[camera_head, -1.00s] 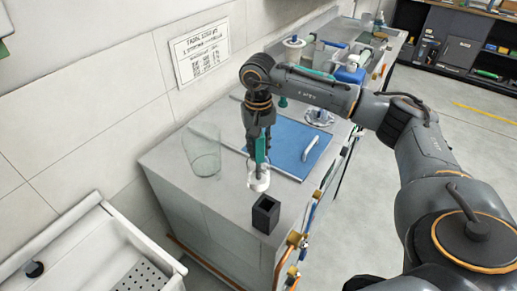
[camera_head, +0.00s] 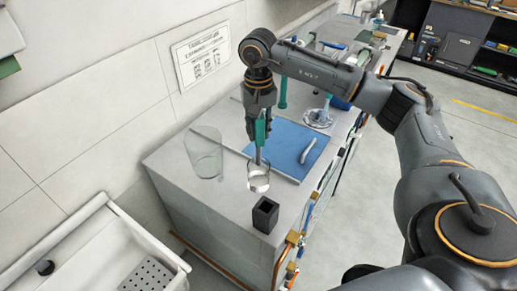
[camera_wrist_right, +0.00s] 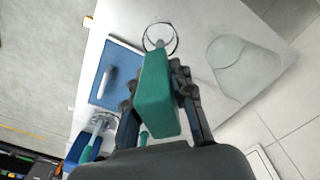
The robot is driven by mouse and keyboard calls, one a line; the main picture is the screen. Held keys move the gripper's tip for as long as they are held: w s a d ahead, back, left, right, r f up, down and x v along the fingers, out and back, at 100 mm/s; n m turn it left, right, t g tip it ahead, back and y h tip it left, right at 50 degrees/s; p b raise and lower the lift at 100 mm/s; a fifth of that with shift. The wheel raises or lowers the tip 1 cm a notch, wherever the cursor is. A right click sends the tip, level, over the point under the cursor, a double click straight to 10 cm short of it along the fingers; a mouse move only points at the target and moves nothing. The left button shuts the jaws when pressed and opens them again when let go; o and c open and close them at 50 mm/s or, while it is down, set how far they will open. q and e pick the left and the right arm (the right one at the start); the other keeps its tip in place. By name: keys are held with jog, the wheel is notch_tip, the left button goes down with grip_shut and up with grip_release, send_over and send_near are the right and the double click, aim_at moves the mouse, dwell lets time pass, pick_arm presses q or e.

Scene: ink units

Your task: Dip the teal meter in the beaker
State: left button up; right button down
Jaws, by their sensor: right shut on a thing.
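My right gripper (camera_head: 260,104) is shut on the teal meter (camera_head: 261,132), which hangs upright with its thin grey probe pointing down. The meter also fills the middle of the right wrist view (camera_wrist_right: 157,95). A small clear beaker (camera_head: 258,183) stands on the grey counter directly below the meter. In the right wrist view the probe tip overlaps the beaker's round rim (camera_wrist_right: 147,44). The tip is at or just above the mouth; I cannot tell how deep it is. My left gripper is not in view.
A black open holder (camera_head: 265,214) stands in front of the beaker, near the counter edge. A blue mat (camera_head: 290,145) with a pale handle-like tool (camera_head: 308,150) lies behind. A white sink (camera_head: 92,240) is at lower left.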

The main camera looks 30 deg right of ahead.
jog(key=shift+r+p, duration=1.1)
jog(key=shift+r, duration=1.25)
jog(key=shift+f, duration=0.15)
